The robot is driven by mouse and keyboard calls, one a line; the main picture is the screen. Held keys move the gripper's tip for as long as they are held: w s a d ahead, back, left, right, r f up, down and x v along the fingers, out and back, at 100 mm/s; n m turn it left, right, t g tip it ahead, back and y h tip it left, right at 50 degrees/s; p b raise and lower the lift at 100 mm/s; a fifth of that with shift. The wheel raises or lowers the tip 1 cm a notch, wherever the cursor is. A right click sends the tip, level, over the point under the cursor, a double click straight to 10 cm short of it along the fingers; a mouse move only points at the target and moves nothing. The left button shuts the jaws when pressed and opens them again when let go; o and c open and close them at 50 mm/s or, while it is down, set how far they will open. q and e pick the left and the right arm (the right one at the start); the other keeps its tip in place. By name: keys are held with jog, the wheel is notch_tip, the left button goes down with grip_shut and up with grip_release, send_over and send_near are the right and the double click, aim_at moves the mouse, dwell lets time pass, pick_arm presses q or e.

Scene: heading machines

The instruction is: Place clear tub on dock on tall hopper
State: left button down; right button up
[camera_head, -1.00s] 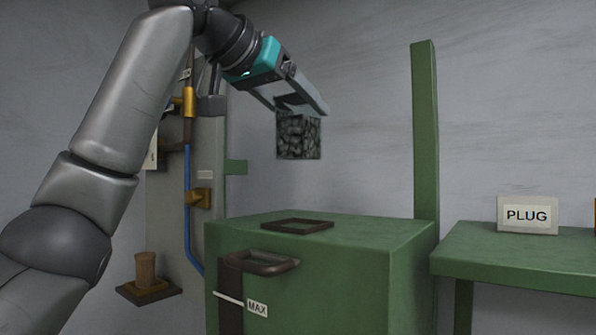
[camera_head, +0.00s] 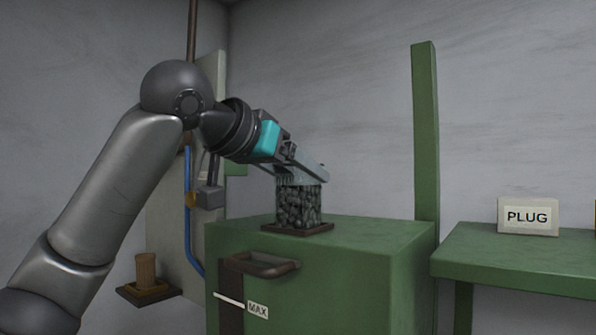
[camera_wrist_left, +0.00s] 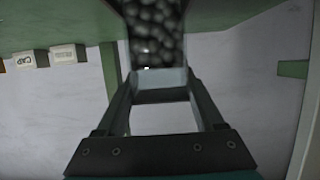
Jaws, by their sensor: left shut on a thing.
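The clear tub (camera_head: 299,204), filled with dark grey pebble-like pieces, is upright at the brown square dock frame (camera_head: 268,226) on top of the green tall hopper (camera_head: 350,240). Its bottom appears to be within the frame; I cannot tell whether it is fully seated. My left gripper (camera_head: 312,172) is shut on the tub's upper rim, coming in from the upper left. The left wrist view shows the tub (camera_wrist_left: 155,35) between the fingertips. My right gripper is not in view.
A green post (camera_head: 425,130) rises behind the hopper. A green table (camera_head: 520,255) with a PLUG sign (camera_head: 528,216) stands at the right. A grey panel with a blue pipe (camera_head: 188,220) and a small shelf with a brown cup (camera_head: 146,270) are at the left.

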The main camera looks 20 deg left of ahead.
pick_arm(q)
jog(key=shift+f, duration=0.1)
grip_release()
dwell(0.3)
jog(key=shift+s+r, duration=0.2)
jog(key=shift+r, duration=0.05)
jog(key=b+v, duration=0.3)
jog(key=v, duration=0.8)
jog(key=shift+s, duration=0.3)
jog(key=shift+a+r, duration=0.1)
jog(key=shift+a, duration=0.05)
